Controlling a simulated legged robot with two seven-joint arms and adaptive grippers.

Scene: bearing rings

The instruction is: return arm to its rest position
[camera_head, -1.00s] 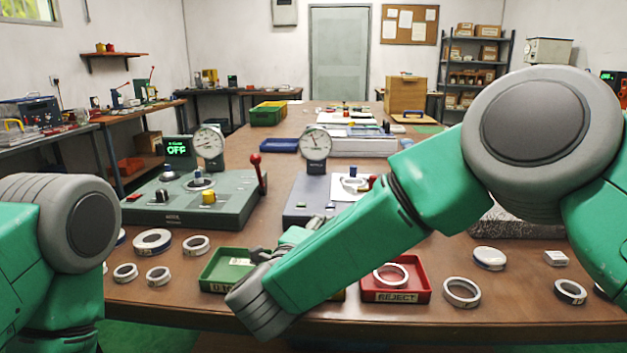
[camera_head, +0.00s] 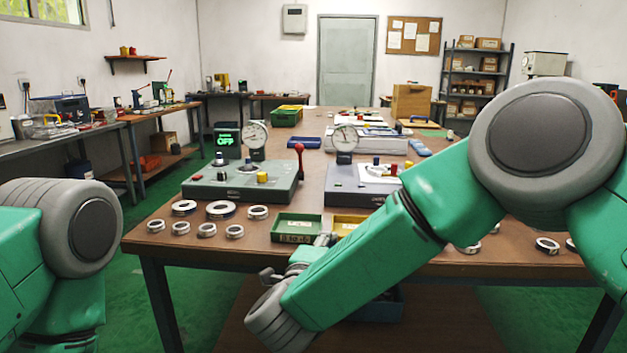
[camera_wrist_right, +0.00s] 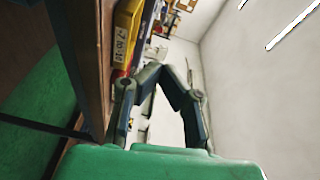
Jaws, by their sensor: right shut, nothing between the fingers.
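My right arm crosses the head view from the right, its forearm slanting down to the lower middle. My right gripper (camera_head: 325,240) is partly hidden behind that forearm, near the front edge of the table. In the right wrist view its two fingers (camera_wrist_right: 165,73) arch together, shut and empty. My left arm shows at the left edge of the head view, but its gripper is out of view.
The brown table (camera_head: 150,231) carries a green tray (camera_head: 296,228), a yellow tray (camera_head: 347,224), several rings and a gauge station (camera_head: 240,182). The yellow tray also appears beside the fingers in the wrist view (camera_wrist_right: 124,32). Open green floor lies left of the table.

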